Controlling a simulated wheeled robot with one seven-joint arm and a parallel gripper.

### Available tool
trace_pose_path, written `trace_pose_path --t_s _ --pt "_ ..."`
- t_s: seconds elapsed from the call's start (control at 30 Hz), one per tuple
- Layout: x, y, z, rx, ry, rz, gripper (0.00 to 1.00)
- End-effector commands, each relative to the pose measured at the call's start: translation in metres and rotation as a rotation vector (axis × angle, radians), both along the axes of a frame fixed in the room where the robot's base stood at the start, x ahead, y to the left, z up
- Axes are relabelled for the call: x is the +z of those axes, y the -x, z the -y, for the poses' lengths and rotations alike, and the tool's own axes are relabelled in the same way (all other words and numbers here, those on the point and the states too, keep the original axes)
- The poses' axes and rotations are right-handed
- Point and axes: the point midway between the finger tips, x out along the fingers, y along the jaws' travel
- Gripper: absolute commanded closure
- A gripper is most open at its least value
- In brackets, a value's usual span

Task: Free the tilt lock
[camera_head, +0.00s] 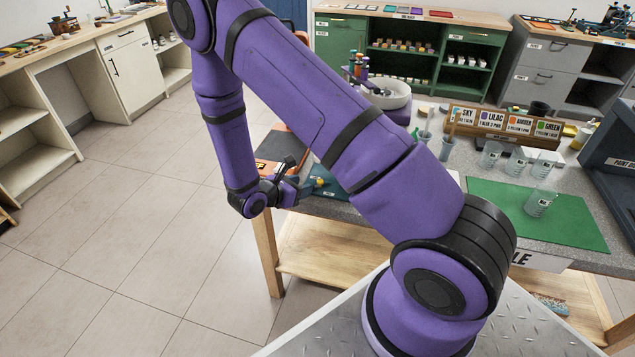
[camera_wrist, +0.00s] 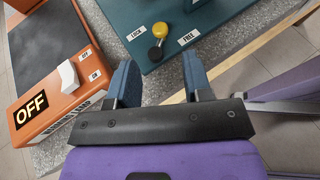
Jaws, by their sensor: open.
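In the head view my gripper (camera_head: 293,182) is beside the teal base (camera_head: 326,184) at the table's edge.
An orange device (camera_wrist: 62,90) with an OFF display and a white rocker switch lies close to the left finger. The tiled floor at left is clear.

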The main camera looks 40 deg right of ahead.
Motion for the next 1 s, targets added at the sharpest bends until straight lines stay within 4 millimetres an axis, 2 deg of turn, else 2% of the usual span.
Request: trace_pose_path --t_s 0.2,0.4,0.6,0.87,1.0 --pt "-0.015 -0.006 0.037 -0.003 0.001 -0.001 0.54" --pt "-0.025 -0.01 0.06 -0.003 0.0 0.001 0.54" --pt "-0.028 -0.011 0.069 -0.002 -0.001 0.001 0.54" --pt "-0.028 -0.012 0.069 -0.001 0.0 0.002 0.54" --pt "-0.028 -0.012 0.069 -0.001 0.0 0.002 0.86"
